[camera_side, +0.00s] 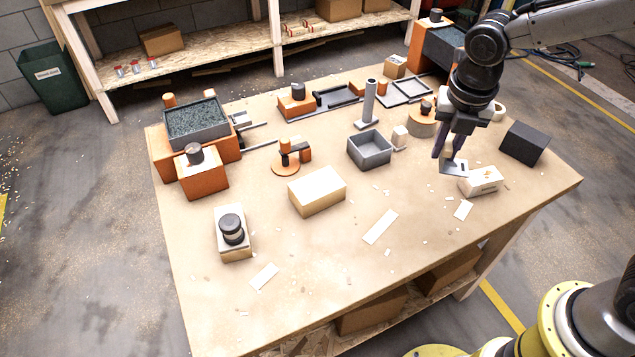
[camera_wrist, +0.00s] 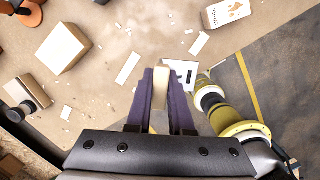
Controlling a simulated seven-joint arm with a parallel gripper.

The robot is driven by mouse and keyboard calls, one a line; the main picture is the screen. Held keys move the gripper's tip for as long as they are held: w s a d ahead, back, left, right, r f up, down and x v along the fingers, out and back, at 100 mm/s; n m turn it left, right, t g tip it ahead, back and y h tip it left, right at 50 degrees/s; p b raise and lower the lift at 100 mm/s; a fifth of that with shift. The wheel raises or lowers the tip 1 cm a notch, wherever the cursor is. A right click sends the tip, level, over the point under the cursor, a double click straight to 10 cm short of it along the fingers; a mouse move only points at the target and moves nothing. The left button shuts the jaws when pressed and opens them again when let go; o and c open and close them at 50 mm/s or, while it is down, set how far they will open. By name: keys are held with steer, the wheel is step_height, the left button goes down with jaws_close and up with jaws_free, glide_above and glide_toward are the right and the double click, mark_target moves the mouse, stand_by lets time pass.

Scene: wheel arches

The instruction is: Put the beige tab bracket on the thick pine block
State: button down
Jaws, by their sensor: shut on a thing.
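My gripper (camera_side: 449,153) is at the right of the table, pointing down, its purple fingers shut on the beige tab bracket. In the wrist view my fingers (camera_wrist: 160,88) close on a beige upright tab (camera_wrist: 160,90); a pale plate with dark slots (camera_wrist: 183,72) shows just beyond them. In the side view the bracket's plate (camera_side: 453,168) is below the fingertips; I cannot tell its height above the table. The thick pine block (camera_side: 317,191) stands mid-table, well left of my gripper, with its top bare. It also shows upper left in the wrist view (camera_wrist: 61,45).
A white printed box (camera_side: 481,181) is close beside the bracket, and a dark block (camera_side: 524,143) lies farther right. A grey open bin (camera_side: 370,149) stands between gripper and pine block, towards the back. A smaller block carrying a black knob (camera_side: 232,229) is front left. Flat strips lie on the table.

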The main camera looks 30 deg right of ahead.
steer(key=w+a+r+n+y, duration=0.1)
steer(key=w+a+r+n, duration=0.15)
steer(key=a+n, duration=0.45)
glide_above(306, 186)
steer(key=s, duration=0.1)
steer(key=shift+n, duration=0.3)
steer(key=f, duration=0.9)
steer(key=shift+d+f, duration=0.2)
steer(key=shift+f, duration=0.15)
steer(key=shift+w+a+f, duration=0.15)
steer(key=shift+w+f, duration=0.1)
steer(key=shift+f, duration=1.65)
steer(key=shift+f, duration=0.1)
steer(key=c, duration=0.8)
jaws_free()
steer(key=shift+f, duration=0.1)
